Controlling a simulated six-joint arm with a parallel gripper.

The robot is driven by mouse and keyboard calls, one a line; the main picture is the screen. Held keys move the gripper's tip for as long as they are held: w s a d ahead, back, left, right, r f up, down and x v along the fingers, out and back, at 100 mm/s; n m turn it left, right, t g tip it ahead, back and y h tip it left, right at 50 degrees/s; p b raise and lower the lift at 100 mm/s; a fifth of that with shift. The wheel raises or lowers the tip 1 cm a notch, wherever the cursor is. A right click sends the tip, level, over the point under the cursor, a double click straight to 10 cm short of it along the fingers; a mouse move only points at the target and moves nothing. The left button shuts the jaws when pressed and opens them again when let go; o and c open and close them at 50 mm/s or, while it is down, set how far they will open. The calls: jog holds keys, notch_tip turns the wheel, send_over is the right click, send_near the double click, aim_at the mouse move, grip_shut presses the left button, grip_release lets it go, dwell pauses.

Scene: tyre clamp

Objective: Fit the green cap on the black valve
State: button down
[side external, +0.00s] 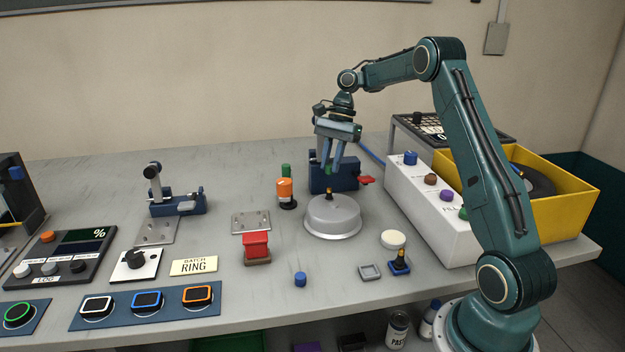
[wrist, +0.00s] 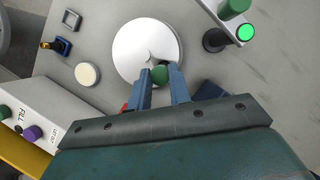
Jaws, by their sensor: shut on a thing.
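My gripper (side external: 331,165) points down above the round grey drum (side external: 333,217) and is shut on a small green cap (side external: 329,170). In the wrist view the green cap (wrist: 159,75) sits between the two blue fingers, over the drum's lower edge (wrist: 130,50). A small dark stem with a brass tip (side external: 329,193) stands up at the drum's top, below the cap; a gap shows between them. Another black, brass-tipped stem (side external: 400,259) stands on a blue base at the front right, also in the wrist view (wrist: 50,45). I cannot tell which is the named valve.
A blue block (side external: 345,178) with a red lever (side external: 367,180) stands close behind the drum. An orange and green post (side external: 285,190) is left of it. A white box with coloured knobs (side external: 425,200) and a yellow bin (side external: 570,205) stand right. A red block (side external: 256,245) is front left.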

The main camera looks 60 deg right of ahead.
aim_at(329, 188)
jog(key=shift+f, duration=1.9)
jog(key=shift+f, duration=0.9)
dwell(2.3)
jog(key=c, duration=0.6)
grip_release()
jog(key=shift+c, duration=0.2)
jog(key=shift+r, duration=0.1)
jog(key=shift+r, duration=2.9)
